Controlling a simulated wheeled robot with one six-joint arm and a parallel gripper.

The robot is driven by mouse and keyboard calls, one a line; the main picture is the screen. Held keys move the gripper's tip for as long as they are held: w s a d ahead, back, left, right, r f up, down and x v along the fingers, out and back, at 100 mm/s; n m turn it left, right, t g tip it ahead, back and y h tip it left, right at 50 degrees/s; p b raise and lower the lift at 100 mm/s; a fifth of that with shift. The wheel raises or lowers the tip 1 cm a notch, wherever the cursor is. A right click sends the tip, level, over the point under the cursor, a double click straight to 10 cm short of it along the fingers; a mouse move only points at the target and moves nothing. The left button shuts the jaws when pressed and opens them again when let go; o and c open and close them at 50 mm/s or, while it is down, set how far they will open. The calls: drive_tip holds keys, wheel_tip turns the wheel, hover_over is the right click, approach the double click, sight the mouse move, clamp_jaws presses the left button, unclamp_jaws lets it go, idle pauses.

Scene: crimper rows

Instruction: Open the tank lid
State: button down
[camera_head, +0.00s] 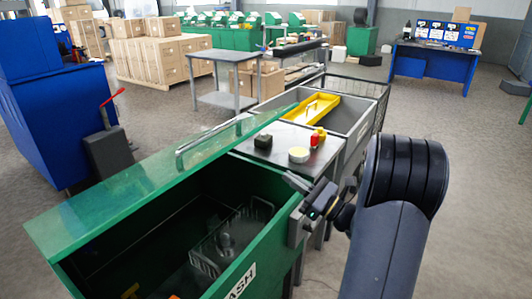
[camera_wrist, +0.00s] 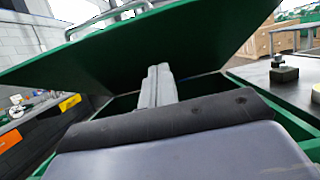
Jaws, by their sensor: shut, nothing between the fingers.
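The green tank (camera_head: 262,238) stands open at the lower left in the head view, with a label ending in "ASH" on its front. Its green lid (camera_head: 140,178) is raised and tilted, with a silver bar handle (camera_head: 205,140) on its top. A wire basket (camera_head: 232,238) shows inside the tank. My gripper (camera_head: 290,181) is at the tank's right end near the rim. In the wrist view my gripper (camera_wrist: 158,72) is shut and empty, pointing towards the dark underside of the lid (camera_wrist: 200,52). I cannot tell whether its tips touch the lid.
A grey side table (camera_head: 275,158) beside the tank holds a black block (camera_head: 263,141), a round yellowish tin (camera_head: 299,155) and a red item (camera_head: 315,140). Behind it is a grey basin with a yellow tray (camera_head: 305,118). A blue cabinet (camera_head: 55,110) stands left. Floor at right is clear.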

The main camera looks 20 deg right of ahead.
drive_tip(key=s+r+p+x, duration=0.1)
drive_tip(key=r+p+x, duration=0.1)
drive_tip(key=x, duration=1)
drive_tip(key=shift+w+r, duration=0.15)
drive_tip(key=shift+r, duration=0.3)
drive_tip(key=shift+d, duration=0.1)
